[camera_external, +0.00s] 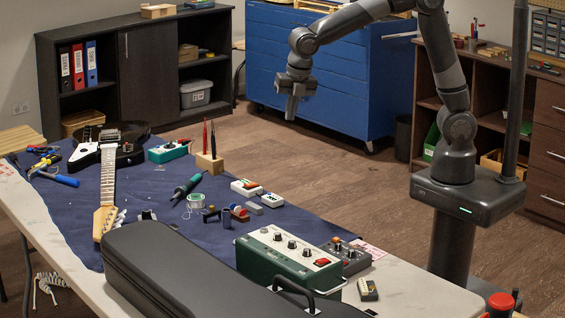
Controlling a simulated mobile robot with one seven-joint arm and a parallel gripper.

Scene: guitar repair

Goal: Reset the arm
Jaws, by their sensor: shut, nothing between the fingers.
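My gripper (291,108) hangs at the end of my arm, above the floor beyond the table and in front of the blue cabinet. It points downward, is shut and has nothing in it. My arm rises from its base at the right, bends over at the top of the picture, and its upper elbow is partly cut off by the picture's edge. The gripper touches nothing and is well apart from the table.
A long black case (200,275) lies at the front. The blue cabinet (335,75) stands behind my gripper. Floor (300,155) between is clear.

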